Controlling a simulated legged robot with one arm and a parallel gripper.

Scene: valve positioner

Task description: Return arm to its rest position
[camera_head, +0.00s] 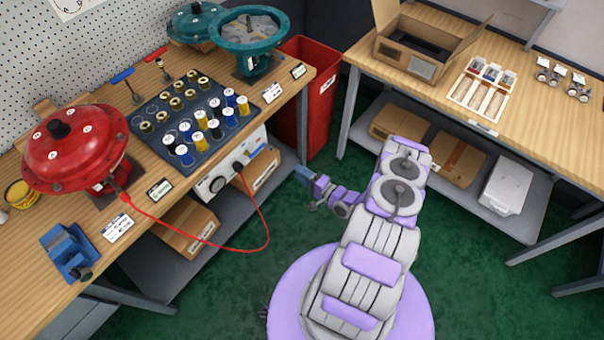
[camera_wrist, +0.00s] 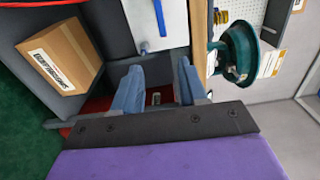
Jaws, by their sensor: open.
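My purple and grey arm stands folded over the green floor between the two benches. My gripper (camera_head: 307,178) points left in the head view, above the floor and apart from the left bench. In the wrist view my gripper (camera_wrist: 157,85) has its two blue fingers spread, with nothing between them. The arm touches nothing that I can see.
The left bench (camera_head: 285,98) carries a red valve actuator (camera_head: 75,150), a teal one (camera_head: 250,35), a parts tray (camera_head: 190,105) and a blue vise (camera_head: 70,252). A red bin (camera_head: 318,95) stands behind my gripper. A red hose (camera_head: 235,248) hangs off the bench. The right bench (camera_head: 420,90) holds an open box (camera_head: 425,45).

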